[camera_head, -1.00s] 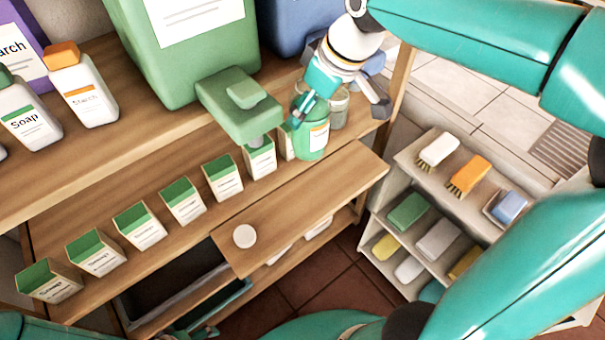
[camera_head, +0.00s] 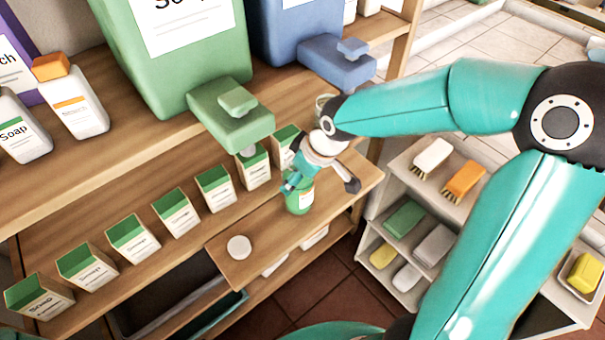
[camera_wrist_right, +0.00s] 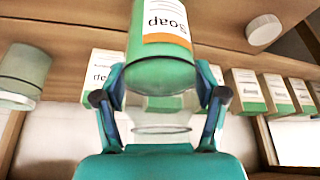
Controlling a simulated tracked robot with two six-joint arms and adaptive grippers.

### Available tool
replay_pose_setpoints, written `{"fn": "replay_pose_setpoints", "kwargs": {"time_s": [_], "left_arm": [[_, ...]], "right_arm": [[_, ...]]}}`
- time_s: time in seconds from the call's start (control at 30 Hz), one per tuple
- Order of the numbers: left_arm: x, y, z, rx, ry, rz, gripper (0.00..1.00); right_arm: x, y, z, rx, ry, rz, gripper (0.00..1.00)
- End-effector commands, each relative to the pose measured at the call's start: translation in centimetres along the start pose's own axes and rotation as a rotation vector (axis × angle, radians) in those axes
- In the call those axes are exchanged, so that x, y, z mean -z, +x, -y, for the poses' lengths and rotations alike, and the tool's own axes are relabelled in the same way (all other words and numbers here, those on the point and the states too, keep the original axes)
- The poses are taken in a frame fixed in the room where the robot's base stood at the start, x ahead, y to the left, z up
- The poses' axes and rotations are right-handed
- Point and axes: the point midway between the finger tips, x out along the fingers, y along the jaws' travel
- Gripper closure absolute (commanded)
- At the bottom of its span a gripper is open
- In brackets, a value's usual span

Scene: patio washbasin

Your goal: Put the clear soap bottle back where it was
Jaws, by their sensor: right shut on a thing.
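The clear soap bottle (camera_head: 300,197) has green contents and a white label with an orange stripe. In the head view it is over the wooden pull-out board, near the board's back edge; I cannot tell whether its base touches. My right gripper (camera_head: 298,178) is shut around its upper part. In the right wrist view the fingers (camera_wrist_right: 163,98) close on both sides of the bottle (camera_wrist_right: 160,70), whose neck is clear. A round white lid (camera_head: 239,247) lies on the board (camera_head: 265,225), left of the bottle. My left gripper is not in view.
Several green-topped soap cartons (camera_head: 177,212) line the shelf behind the board. A green dispenser (camera_head: 230,115) and a blue dispenser (camera_head: 338,62) overhang it. A glass jar (camera_wrist_right: 22,75) shows in the wrist view. A rack of brushes and soaps (camera_head: 405,165) stands right.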

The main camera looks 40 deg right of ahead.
Motion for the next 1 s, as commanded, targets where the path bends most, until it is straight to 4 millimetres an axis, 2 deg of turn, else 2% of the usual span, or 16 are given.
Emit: {"fn": "replay_pose_setpoints", "kwargs": {"time_s": [0.1,0.4,0.43,0.57,1.0], "left_arm": [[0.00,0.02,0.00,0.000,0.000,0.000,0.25],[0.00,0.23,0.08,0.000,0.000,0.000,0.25],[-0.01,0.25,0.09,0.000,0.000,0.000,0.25],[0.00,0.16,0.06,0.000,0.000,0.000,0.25],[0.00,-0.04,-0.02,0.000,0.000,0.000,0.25]], "right_arm": [[-0.24,0.64,-0.03,-0.001,0.001,-0.002,0.95],[-0.28,0.83,-0.03,-0.001,0.000,-0.003,0.95],[-0.36,0.89,0.00,0.000,0.000,-0.001,0.27],[-0.33,0.80,0.01,0.000,-0.001,-0.001,0.06],[-0.24,0.44,-0.03,-0.001,0.000,-0.002,0.04]]}}
